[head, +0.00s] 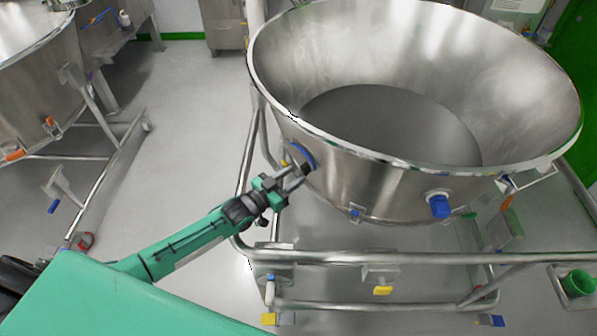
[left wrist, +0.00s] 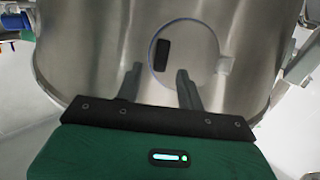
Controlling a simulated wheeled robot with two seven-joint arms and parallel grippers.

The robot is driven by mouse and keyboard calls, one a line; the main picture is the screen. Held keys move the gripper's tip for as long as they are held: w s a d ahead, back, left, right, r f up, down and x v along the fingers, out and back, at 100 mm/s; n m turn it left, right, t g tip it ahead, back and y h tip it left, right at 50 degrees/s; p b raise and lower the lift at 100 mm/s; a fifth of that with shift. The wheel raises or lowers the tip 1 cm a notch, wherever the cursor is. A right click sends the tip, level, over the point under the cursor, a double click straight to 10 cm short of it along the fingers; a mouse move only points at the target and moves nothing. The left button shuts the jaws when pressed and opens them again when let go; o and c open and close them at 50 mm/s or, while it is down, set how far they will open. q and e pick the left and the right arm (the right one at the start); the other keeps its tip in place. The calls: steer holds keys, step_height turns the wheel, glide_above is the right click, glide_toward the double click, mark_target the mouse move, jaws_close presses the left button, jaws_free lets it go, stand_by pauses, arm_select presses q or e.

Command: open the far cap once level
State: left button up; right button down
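A large open steel vessel (head: 410,50) stands on a tubular frame. On its left side wall is a round cap with a blue rim (head: 304,155), seen edge-on. In the left wrist view a round steel disc (left wrist: 196,57) with a dark slot and a small tab on its right sits in the wall ahead. My left gripper (head: 302,172) is close to the blue-rimmed cap. In the left wrist view its two fingers (left wrist: 160,76) are apart with nothing held between them. Whether the tips touch the wall is unclear. A blue knob (head: 438,207) is on the vessel's front. My right gripper is out of view.
The frame's rails (head: 370,258) run below the vessel, close to my left arm. A green cup (head: 577,284) is at the lower right. Another steel vessel (head: 38,75) on a frame stands at the left. The floor (head: 185,110) between the vessels is clear.

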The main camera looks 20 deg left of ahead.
mark_target(302, 159)
arm_select(q)
steer(key=x, duration=0.3)
jaws_close()
stand_by(0.3)
